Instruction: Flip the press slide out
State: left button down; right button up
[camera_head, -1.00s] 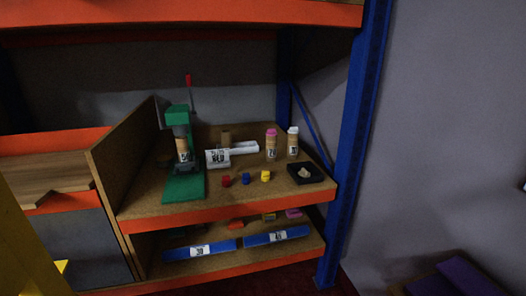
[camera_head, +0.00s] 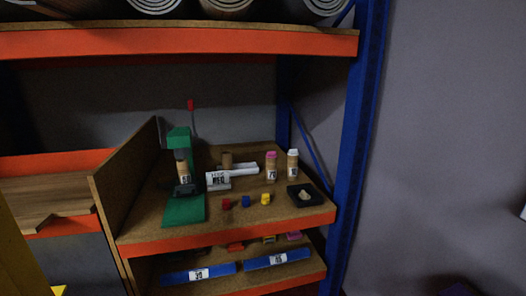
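The green press (camera_head: 180,140) stands on the left side of the wooden shelf board, next to the upright wooden divider. Its lever with a red tip (camera_head: 190,105) points up. A labelled tan cylinder (camera_head: 183,172) sits in the press above a dark part (camera_head: 186,190), which may be the slide. The green base plate (camera_head: 184,211) reaches toward the shelf's front edge. Whether the slide is in or out is too small and dark to tell. Neither of my grippers shows in the view.
A white labelled piece (camera_head: 218,181), a white roll (camera_head: 238,169), two capped bottles (camera_head: 271,166) (camera_head: 293,166), small coloured pieces (camera_head: 246,201) and a black tray (camera_head: 318,194) share the shelf. Blue labelled bars (camera_head: 278,259) lie below. A blue post (camera_head: 358,150) stands right; rolls (camera_head: 225,6) lie above.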

aim_at(188, 190)
jog(key=i+u, duration=0.2)
jog(key=i, duration=0.25)
jog(key=i+l+u, duration=0.2)
jog(key=i, duration=0.2)
jog(key=i+l+u, duration=0.2)
jog(key=i, duration=0.25)
jog(key=j, duration=0.1)
